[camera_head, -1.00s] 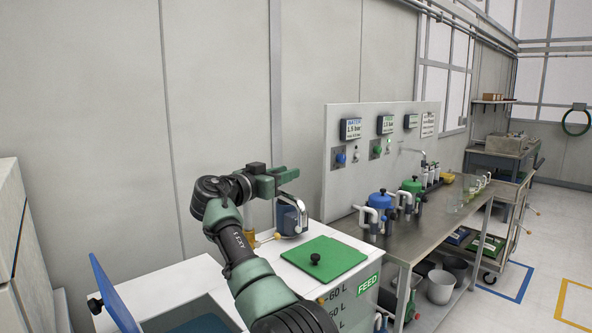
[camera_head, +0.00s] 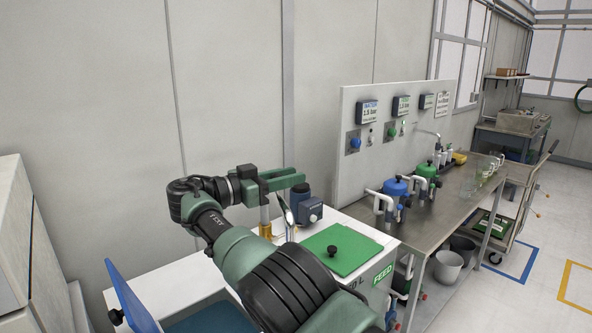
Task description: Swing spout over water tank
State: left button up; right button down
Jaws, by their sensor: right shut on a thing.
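My right gripper (camera_head: 292,181) is high over the back of the white tank cabinet, with its arm coming up from the bottom of the picture. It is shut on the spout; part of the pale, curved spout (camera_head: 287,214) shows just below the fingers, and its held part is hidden. The spout is in front of a dark blue pump unit (camera_head: 311,211) and beside a brass-coloured post (camera_head: 265,222). The water tank (camera_head: 205,322) is at the lower left, its blue lid (camera_head: 131,297) standing open; my arm hides part of it. My left gripper is out of view.
The green lid (camera_head: 342,250) lies shut on the FEED tank to the right. A steel bench (camera_head: 448,212) with blue and green pots stands farther right, before a gauge panel. A white cabinet (camera_head: 28,260) stands at the left edge.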

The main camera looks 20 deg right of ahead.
jog(key=c, duration=1.2)
grip_release()
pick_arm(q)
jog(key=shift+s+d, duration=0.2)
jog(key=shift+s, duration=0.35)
pick_arm(e)
jog(key=shift+o, duration=0.4)
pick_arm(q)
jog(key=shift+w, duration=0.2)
